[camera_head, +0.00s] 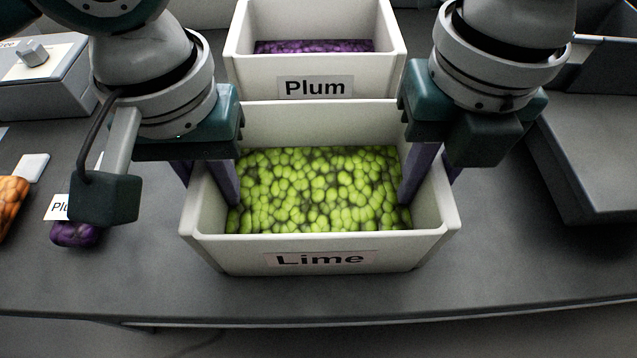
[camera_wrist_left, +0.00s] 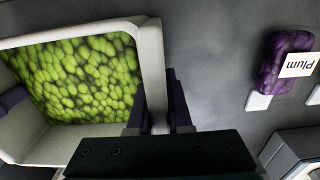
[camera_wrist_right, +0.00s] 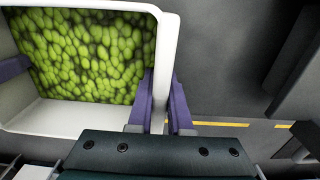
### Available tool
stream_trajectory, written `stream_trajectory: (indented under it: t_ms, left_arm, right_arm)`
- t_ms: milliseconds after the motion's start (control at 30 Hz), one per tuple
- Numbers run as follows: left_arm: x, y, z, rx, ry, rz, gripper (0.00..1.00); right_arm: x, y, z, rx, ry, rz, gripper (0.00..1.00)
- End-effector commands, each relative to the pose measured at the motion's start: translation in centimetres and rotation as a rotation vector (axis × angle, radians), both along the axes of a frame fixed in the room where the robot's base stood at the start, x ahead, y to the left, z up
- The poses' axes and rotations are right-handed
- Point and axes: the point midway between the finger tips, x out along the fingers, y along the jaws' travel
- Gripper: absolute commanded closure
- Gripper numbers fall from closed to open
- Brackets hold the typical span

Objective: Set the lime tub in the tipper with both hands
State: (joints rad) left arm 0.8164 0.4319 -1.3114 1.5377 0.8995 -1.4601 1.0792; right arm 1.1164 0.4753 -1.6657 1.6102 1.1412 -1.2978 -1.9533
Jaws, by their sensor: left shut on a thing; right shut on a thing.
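The lime tub (camera_head: 318,258) is a white open box labelled "Lime", filled with green candies (camera_head: 320,188), in the middle of the head view near the table's front edge. It also shows in the left wrist view (camera_wrist_left: 152,60) and the right wrist view (camera_wrist_right: 165,50). My left gripper (camera_head: 208,183) is shut on its left wall, one finger inside and one outside. My right gripper (camera_head: 430,178) is shut on its right wall in the same way. The tub looks level. I cannot tell whether it rests on the table. I cannot make out the tipper for certain.
A plum tub (camera_head: 315,75) with purple candies stands right behind the lime tub. A purple bag (camera_head: 75,234) and an orange bag (camera_head: 12,205) lie at left. A grey box with a knob (camera_head: 35,75) is at back left. A grey platform (camera_head: 590,150) is at right.

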Motion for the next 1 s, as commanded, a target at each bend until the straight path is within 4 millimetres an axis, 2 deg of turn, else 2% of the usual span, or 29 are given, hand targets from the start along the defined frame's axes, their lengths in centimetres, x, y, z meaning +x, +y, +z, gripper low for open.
stream_trajectory:
  t_ms: [267, 700, 1000]
  left_arm:
    - [0.1, 0.0, 0.7, 0.0, -0.001, 0.001, 1.0]
    - [0.1, 0.0, 5.0, 0.001, -0.001, 0.001, 1.0]
    - [0.1, 0.0, 5.1, 0.001, -0.001, 0.001, 1.0]
  right_arm:
    - [0.1, 0.0, 0.7, 0.0, -0.001, 0.0, 1.0]
    - [0.0, 0.0, 5.0, 0.0, -0.001, -0.001, 1.0]
    - [0.0, 0.0, 5.1, 0.0, -0.001, -0.001, 1.0]
